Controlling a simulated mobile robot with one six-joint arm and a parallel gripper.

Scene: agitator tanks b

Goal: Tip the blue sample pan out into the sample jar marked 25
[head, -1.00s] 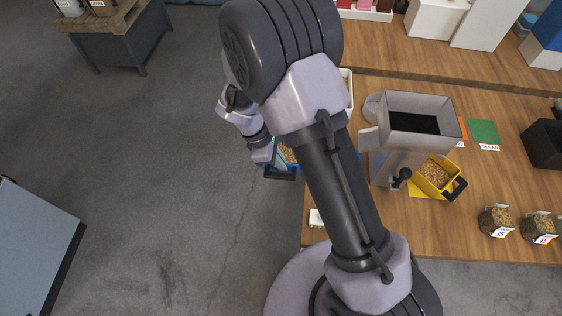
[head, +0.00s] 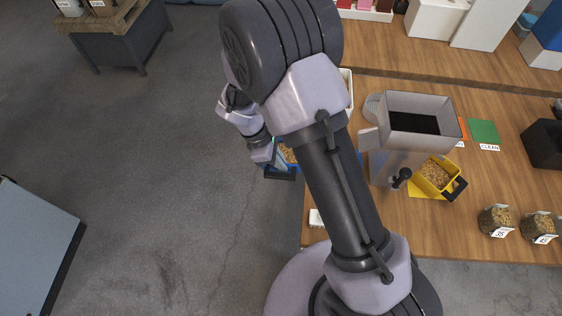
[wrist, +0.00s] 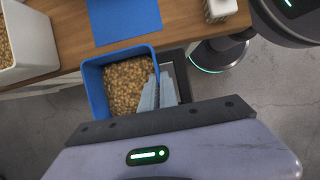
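The blue sample pan (wrist: 92,82), full of tan pellets, hangs clear of the table's edge in the wrist view. In the head view the blue sample pan (head: 293,163) shows only partly, behind my arm. My gripper (wrist: 160,92) is shut on the pan at its dark handle side; the exact contact is hidden. The pan looks about level. Two clear jars with tan contents stand at the table's right front in the head view: a left jar (head: 494,217) and a right jar (head: 538,225). Their white labels are too small to read surely.
A grey hopper (head: 420,145) stands on the wooden table (head: 395,225), with a yellow pan (head: 442,181) of pellets beside it. A bare blue mat (wrist: 120,20) and a white bin (wrist: 30,45) show in the wrist view. Open floor lies left.

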